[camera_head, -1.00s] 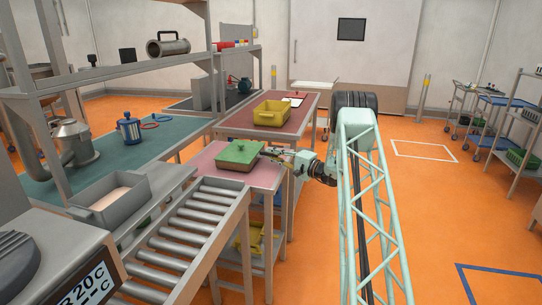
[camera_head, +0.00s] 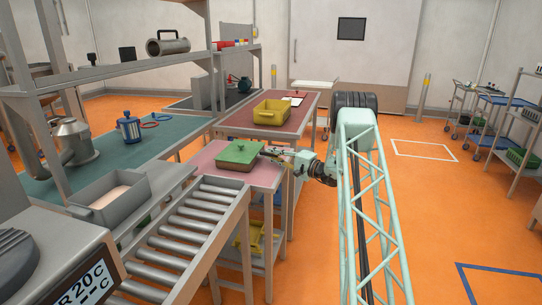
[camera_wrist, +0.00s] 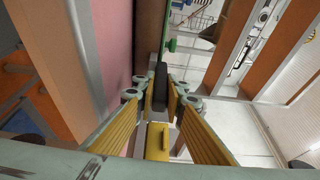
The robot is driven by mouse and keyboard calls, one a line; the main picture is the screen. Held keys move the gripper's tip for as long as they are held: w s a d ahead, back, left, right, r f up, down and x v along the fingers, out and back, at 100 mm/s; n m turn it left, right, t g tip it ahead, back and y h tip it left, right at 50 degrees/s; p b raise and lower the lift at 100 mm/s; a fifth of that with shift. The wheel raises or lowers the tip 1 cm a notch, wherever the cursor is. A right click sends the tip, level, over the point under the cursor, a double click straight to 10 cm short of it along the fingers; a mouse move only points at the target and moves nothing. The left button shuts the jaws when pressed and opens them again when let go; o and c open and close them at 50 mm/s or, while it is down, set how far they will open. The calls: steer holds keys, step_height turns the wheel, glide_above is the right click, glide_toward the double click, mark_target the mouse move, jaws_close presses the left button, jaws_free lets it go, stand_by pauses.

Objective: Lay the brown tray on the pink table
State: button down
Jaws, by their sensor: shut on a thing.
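The brown tray (camera_head: 235,165), with a green lid (camera_head: 240,151) on top, is level over the pink table (camera_head: 265,178) in the head view. It looks to be on the top or just above it; I cannot tell which. My gripper (camera_head: 268,152) reaches in from the right and is shut at the tray's right end. In the wrist view the fingers of my gripper (camera_wrist: 160,85) close around a dark grip-like part at the tray's edge. The pink tabletop (camera_wrist: 112,40) lies to the left there, beside the tray's brown side (camera_wrist: 149,35).
A roller conveyor (camera_head: 187,240) stands in front and left of the pink table. A yellow bin (camera_head: 272,113) is on the dark red table behind. A green-topped bench (camera_head: 100,165) with a blue canister (camera_head: 130,128) is at left. Open orange floor lies right.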

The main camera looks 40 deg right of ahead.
steer(key=shift+f, duration=0.1)
stand_by(0.7)
steer(key=c, duration=2.6)
jaws_free()
steer(key=shift+o, duration=0.2)
steer(key=shift+f, duration=0.15)
steer(key=shift+s, duration=0.1)
steer(key=v, duration=1.1)
steer(key=shift+s, duration=0.4)
steer(key=shift+d, duration=0.1)
steer(key=shift+r, duration=0.2)
